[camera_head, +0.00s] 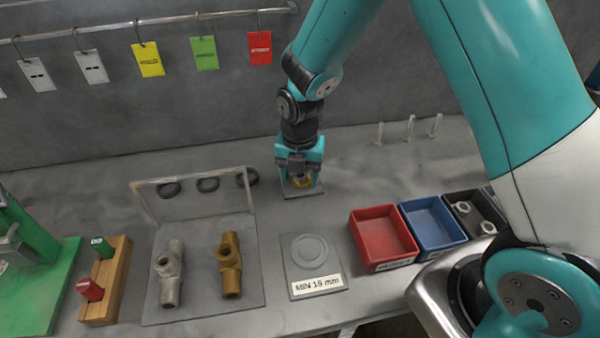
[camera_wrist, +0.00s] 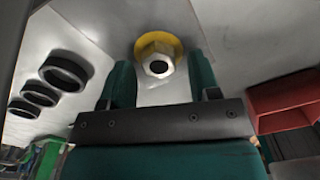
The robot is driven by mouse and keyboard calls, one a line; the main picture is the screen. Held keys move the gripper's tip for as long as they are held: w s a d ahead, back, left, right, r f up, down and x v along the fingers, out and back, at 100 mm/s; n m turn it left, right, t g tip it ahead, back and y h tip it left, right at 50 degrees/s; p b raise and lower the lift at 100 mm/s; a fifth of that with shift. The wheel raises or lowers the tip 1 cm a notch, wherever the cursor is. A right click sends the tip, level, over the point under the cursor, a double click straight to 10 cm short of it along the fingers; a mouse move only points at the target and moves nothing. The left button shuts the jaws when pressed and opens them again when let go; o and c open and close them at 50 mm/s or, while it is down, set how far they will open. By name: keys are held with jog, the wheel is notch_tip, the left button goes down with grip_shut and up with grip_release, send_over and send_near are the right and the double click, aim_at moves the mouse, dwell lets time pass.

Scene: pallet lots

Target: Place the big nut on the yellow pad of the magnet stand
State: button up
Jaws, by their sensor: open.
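A pale hex nut with a dark hole (camera_wrist: 154,51) shows in the wrist view, on the round yellow pad (camera_wrist: 177,46). The pad's yellow edge also shows in the head view (camera_head: 301,184), on a small grey base plate (camera_head: 316,190) of the magnet stand near the back of the bench. My gripper (camera_head: 299,174) is over this stand, pointing down. In the wrist view my gripper (camera_wrist: 162,84) is open, with one teal finger to each side of the nut. I cannot tell whether a finger touches the nut. In the head view the gripper largely hides the nut.
Red (camera_head: 357,244), blue (camera_head: 419,243) and black (camera_head: 457,222) bins stand to the right, with pale nuts in the black one. A gauge plate (camera_head: 296,267) lies in front. A board (camera_head: 200,300) holds two valve bodies, with black rings on a rail (camera_head: 190,178) behind. Upright pegs (camera_head: 409,128) stand back right.

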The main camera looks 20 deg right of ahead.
aim_at(300, 176)
notch_tip(300, 176, up, 12)
jog(key=s+a+r+m+y, duration=0.2)
jog(key=s+r+m, duration=0.3)
jog(key=s+m, duration=0.6)
jog(key=s+a+r+m+y, duration=0.2)
jog(key=s+r+m, duration=0.3)
jog(key=s+m, duration=0.6)
jog(key=shift+a, duration=0.3)
